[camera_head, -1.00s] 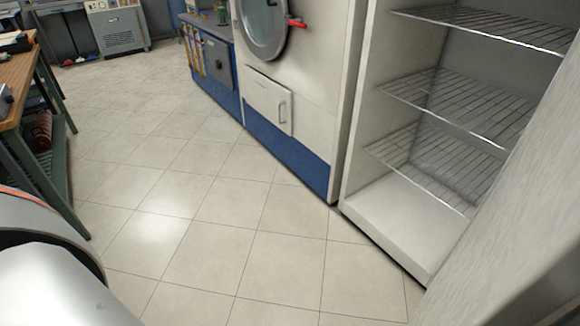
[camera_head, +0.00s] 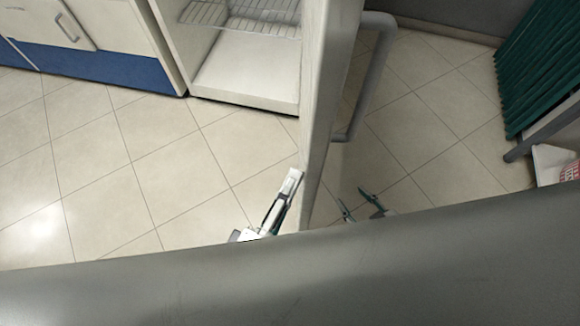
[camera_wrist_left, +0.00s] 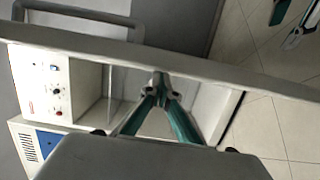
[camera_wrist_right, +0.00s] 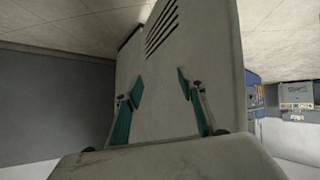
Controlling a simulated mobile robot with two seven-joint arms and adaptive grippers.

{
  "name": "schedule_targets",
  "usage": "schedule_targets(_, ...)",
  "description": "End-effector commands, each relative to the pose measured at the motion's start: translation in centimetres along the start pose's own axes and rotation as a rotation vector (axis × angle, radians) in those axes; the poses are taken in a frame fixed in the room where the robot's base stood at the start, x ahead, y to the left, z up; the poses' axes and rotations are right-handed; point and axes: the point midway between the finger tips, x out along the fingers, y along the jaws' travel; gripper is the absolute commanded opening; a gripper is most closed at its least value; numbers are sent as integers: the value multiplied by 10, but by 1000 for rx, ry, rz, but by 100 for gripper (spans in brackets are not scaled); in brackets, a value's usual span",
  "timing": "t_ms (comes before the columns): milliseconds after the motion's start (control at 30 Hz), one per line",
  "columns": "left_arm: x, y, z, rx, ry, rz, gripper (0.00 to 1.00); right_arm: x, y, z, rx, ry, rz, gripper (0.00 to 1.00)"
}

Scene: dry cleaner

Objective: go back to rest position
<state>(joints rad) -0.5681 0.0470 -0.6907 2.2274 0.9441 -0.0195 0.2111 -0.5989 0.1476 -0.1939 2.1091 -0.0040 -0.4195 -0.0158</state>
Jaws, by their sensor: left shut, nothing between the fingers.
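My left gripper (camera_head: 293,174) is low in the middle of the head view, on the left side of the open cabinet door (camera_head: 322,110). Its teal fingers are closed together with nothing between them, as the left wrist view (camera_wrist_left: 160,82) shows. My right gripper (camera_head: 351,197) is on the door's other side. Its fingers stand apart and empty, which also shows in the right wrist view (camera_wrist_right: 155,86). A pale panel with dark slots (camera_wrist_right: 165,40) lies in front of it. Most of both arms is hidden in the head view.
The open cabinet with wire shelves (camera_head: 245,65) stands behind the door. A grey bar handle (camera_head: 378,75) sticks out from the door's right side. A white and blue machine (camera_head: 90,60) is at the left. Green slats (camera_head: 540,65) are at the right. Floor (camera_head: 130,170) at the left is clear.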

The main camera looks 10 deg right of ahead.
Motion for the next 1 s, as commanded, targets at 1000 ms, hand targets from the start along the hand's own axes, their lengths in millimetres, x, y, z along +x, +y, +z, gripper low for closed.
schedule_targets(1000, -65, -121, -114, 1097, -153, -459, 0, -25, 7, -57, 37, 51, -1, 40)
